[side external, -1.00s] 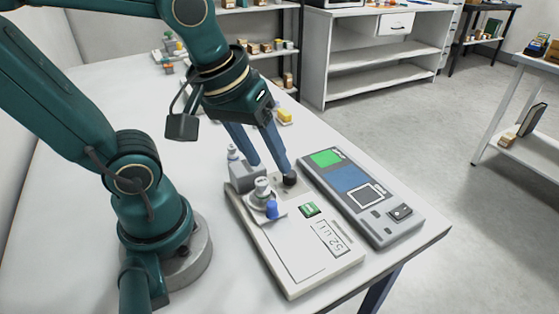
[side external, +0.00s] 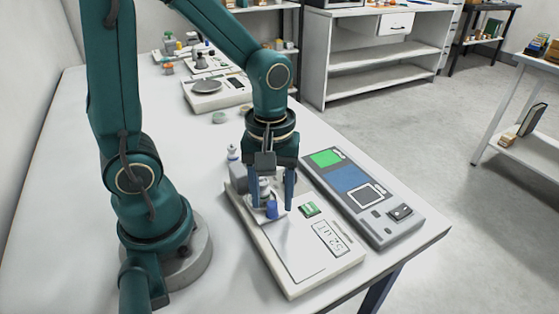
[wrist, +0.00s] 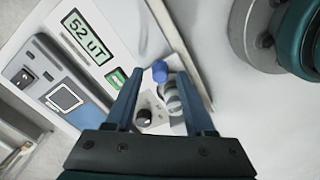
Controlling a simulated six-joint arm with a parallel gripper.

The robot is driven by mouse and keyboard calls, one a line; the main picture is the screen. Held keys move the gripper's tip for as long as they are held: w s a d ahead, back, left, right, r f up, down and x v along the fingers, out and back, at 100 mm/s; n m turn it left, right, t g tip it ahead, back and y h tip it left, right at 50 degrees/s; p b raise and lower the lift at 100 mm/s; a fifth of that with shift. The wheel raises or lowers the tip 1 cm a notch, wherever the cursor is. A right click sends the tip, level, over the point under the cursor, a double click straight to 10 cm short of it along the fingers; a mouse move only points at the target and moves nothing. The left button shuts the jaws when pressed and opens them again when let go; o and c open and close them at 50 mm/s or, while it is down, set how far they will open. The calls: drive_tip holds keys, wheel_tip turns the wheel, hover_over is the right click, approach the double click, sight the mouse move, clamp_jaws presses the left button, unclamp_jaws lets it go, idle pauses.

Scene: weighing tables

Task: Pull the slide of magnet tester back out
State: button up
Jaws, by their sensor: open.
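The magnet tester (side external: 300,258) is the flat white device near the table's front edge, with a grey block at its far end. Its display (wrist: 88,35) reads about 52 uT. A small slide with a blue knob (side external: 271,209) sits at its side; the knob also shows in the wrist view (wrist: 160,71). A pale round piece (wrist: 173,101) stands beside the knob, partly hidden by my fingers in the side view. My gripper (side external: 271,203) points down, open, with its fingers on either side of the blue knob. I cannot tell whether they touch it.
A grey device (side external: 365,200) with green and blue panels lies close to the right of the tester. A black knob (wrist: 145,117) stands on the tester's far part. A scale (side external: 212,92) and small items stand farther back.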

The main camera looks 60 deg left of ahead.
drive_tip(key=shift+f, duration=0.3)
clamp_jaws()
idle(1.3)
